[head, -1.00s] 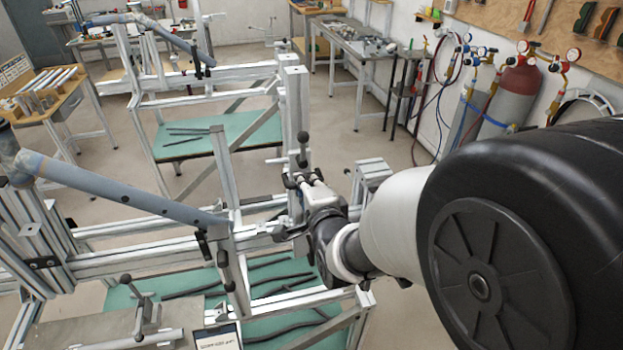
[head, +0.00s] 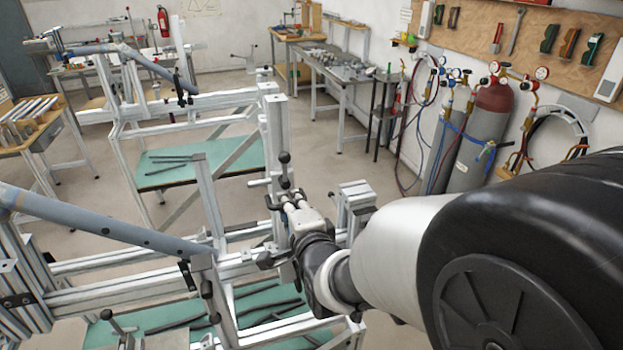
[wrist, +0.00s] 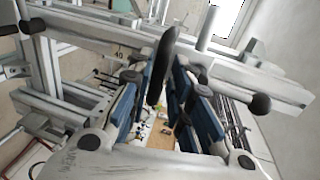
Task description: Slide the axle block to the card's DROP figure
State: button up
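My gripper (head: 285,201) is at the upright aluminium post (head: 276,130) of the near jig. In the wrist view its blue-padded fingers (wrist: 171,98) stand apart with background showing between them. A dark elongated handle (wrist: 160,66) appears in line with the gap, closer to the left finger; I see no firm grip on it. Black-knobbed levers (head: 284,158) rise just above the gripper in the head view. The axle block cannot be singled out with certainty; my gripper hides part of the post there. A printed 40 (wrist: 118,55) shows on a rail. The card's figure is not readable.
A long blue-grey tube (head: 100,224) lies across the jig at left. Green lower shelf (head: 250,300) carries dark bars. Horizontal rails (head: 120,290) crowd the gripper's left. Gas cylinders (head: 488,130) stand by the right wall. Floor (head: 350,165) behind the post is clear.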

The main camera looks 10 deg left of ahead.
jog(key=v, duration=0.6)
jog(key=shift+s, duration=0.15)
jog(key=shift+d+r, duration=0.1)
jog(key=s+d+f+n+g+h+b, duration=0.1)
jog(key=s+d+n+g+h, duration=0.15)
jog(key=d, duration=0.55)
jog(key=s+d+f+n+g+h+b, duration=0.1)
jog(key=s+d+n+h, duration=0.15)
jog(key=d, duration=0.65)
jog(key=s+d+f+n+g+h+b, duration=0.1)
jog(key=s+d+n+g, duration=0.1)
jog(key=s+d, duration=0.3)
jog(key=s+d+f+n+g+h+b, duration=0.1)
jog(key=s+d, duration=0.5)
jog(key=s, duration=0.6)
jog(key=f+n+g+h, duration=0.1)
jog(key=n+g, duration=0.1)
jog(key=n, duration=0.1)
jog(key=shift+n, duration=0.3)
